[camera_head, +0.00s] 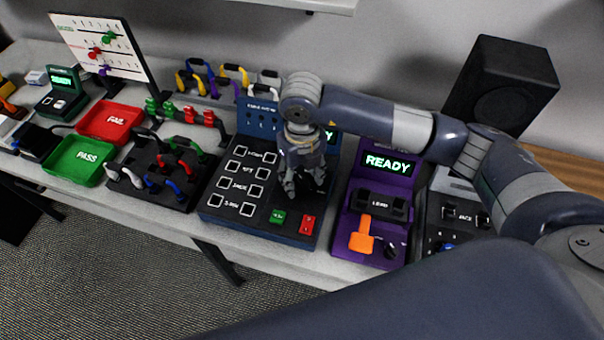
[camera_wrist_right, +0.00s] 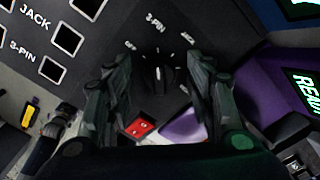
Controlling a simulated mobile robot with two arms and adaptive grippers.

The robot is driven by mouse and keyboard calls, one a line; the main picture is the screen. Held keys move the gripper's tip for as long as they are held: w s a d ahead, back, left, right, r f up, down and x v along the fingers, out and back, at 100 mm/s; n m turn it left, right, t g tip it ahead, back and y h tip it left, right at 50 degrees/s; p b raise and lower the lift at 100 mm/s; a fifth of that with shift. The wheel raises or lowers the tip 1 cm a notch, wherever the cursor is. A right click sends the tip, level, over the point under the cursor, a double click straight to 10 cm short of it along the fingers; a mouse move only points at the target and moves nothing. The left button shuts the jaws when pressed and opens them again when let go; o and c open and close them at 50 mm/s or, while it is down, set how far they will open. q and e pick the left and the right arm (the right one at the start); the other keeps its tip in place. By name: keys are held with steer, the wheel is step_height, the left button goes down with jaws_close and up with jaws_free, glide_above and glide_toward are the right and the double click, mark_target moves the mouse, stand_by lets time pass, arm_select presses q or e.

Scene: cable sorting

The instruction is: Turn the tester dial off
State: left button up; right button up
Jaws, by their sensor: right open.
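The blue tester (camera_head: 225,213) stands on the table with labelled sockets, a green and a red button, and a green-lit screen partly hidden by my arm. Its black dial (camera_wrist_right: 165,82) shows in the right wrist view, among labels that read OFF, 3-PIN and JACK. The dial's white mark points up, roughly toward 3-PIN. My right gripper (camera_head: 304,190) is over the tester and hides the dial in the head view. In the right wrist view, the right gripper (camera_wrist_right: 160,100) is open, one finger on each side of the dial; contact cannot be told. My left gripper is not in view.
A purple tester (camera_head: 347,230) with an orange lever (camera_head: 362,236) stands close on the right. A black cable rack (camera_head: 153,188), green PASS tray (camera_head: 64,170) and red FAIL tray (camera_head: 126,113) are to the left. A black speaker (camera_head: 520,75) stands behind my right arm.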

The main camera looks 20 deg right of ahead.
steer(key=shift+s+f, duration=0.1)
steer(key=shift+f, duration=0.2)
steer(key=shift+c, duration=1.1)
steer(key=c, duration=0.9)
steer(key=shift+o, duration=0.2)
steer(key=shift+f+n+b, duration=0.2)
steer(key=shift+n+b, duration=0.3)
steer(key=shift+b, duration=0.4)
steer(key=n+b, duration=0.6)
steer(key=b, duration=0.2)
arm_select(q)
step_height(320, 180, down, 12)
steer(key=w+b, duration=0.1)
steer(key=b, duration=0.1)
steer(key=shift+b, duration=0.3)
arm_select(e)
steer(key=shift+r+n, duration=0.2)
steer(key=shift+n, duration=0.9)
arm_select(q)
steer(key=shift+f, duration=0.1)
